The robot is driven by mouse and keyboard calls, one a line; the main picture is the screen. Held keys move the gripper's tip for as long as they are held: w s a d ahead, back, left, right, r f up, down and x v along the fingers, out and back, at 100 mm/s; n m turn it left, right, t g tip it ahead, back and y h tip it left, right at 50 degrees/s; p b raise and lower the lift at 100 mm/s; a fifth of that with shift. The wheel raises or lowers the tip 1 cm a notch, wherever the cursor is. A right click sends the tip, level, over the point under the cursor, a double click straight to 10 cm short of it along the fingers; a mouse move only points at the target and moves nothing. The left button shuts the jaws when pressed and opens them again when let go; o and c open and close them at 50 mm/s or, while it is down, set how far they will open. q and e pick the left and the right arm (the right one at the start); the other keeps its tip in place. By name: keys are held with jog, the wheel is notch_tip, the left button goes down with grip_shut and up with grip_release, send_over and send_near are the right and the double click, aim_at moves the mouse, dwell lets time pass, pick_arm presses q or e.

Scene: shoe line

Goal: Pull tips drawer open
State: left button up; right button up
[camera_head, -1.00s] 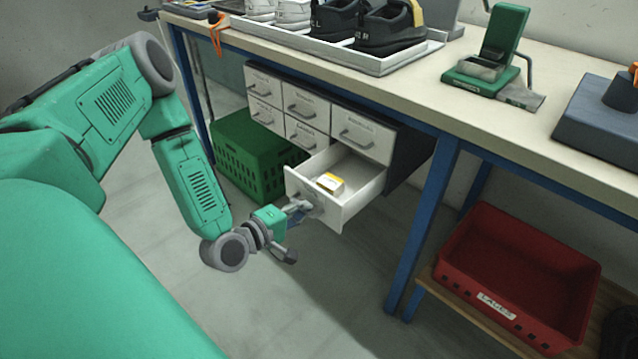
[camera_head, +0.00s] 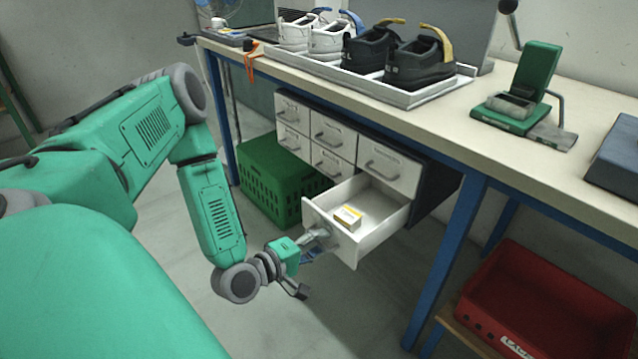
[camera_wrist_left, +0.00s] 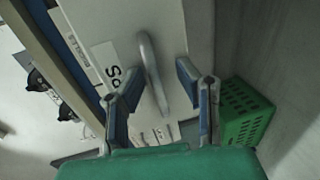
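The drawer (camera_head: 376,250) at the bottom right of a small grey drawer cabinet (camera_head: 436,192) stands well open under the bench. My left gripper (camera_head: 316,241) is at the front of this drawer. In the left wrist view the two fingers (camera_wrist_left: 157,76) are apart, one on each side of a grey bar handle (camera_wrist_left: 150,62) on a pale drawer front (camera_wrist_left: 110,18). Gaps show between handle and fingers. The drawer's label lettering is too unclear to read for sure. My right gripper is not in view.
A green crate (camera_head: 262,188) stands on the floor behind the drawer. A blue bench leg (camera_head: 452,250) is to its right, with a red bin (camera_head: 545,312) on a low shelf beyond. Shoes in a tray (camera_head: 408,98) and a green press (camera_head: 530,90) are on the bench. Floor before the drawer is clear.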

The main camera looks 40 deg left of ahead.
pick_arm(q)
jog(key=shift+s, duration=0.1)
jog(key=v, duration=1.1)
jog(key=shift+s, duration=0.35)
